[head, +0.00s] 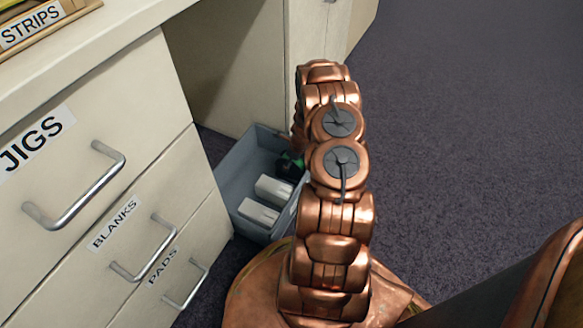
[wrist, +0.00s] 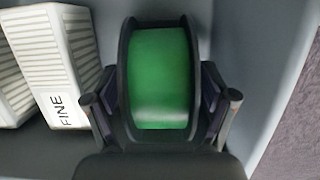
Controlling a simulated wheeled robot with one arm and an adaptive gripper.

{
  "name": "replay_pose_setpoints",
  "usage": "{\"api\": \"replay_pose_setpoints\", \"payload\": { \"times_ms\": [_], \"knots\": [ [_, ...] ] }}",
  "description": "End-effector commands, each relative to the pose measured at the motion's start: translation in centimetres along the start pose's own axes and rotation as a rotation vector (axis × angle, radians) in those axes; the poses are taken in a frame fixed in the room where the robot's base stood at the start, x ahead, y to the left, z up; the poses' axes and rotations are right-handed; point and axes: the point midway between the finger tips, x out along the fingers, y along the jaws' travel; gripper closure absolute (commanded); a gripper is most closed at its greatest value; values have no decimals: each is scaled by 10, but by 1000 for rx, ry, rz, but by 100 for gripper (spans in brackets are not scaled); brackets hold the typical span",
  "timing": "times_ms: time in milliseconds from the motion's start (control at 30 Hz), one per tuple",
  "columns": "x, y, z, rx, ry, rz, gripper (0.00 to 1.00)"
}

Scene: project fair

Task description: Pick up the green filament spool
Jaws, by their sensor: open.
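The green filament spool (wrist: 160,75) has black flanges and fills the middle of the wrist view, standing on its edge inside a grey bin. My gripper (wrist: 160,108) is open, with one finger on each side of the spool's flanges. I cannot tell whether the fingers touch it. In the head view, a small part of the spool (head: 289,165) shows in the bin, next to my arm, which hides the rest. My gripper is hidden behind my arm there.
The grey bin (head: 228,162) stands on the floor beside drawers labelled JIGS, BLANKS and PADS (head: 165,267). White blocks (head: 273,189) lie in it; one block (wrist: 62,65) reads FINE, left of the spool. The bin wall (wrist: 285,95) is close on the right. Dark carpet (head: 460,130) lies clear to the right.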

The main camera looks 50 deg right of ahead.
Motion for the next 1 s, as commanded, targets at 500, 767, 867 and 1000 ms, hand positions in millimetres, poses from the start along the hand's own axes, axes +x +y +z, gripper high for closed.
{"api": "replay_pose_setpoints", "payload": {
  "times_ms": [500, 767, 867, 1000],
  "knots": [
    [11, 0, 0, 1, -1, 0, 35],
    [11, 0, -1, 1, 0, 1, 62],
    [11, 0, -1, 1, 0, 1, 73],
    [11, 0, -1, 2, 0, 1, 86]
  ]
}}
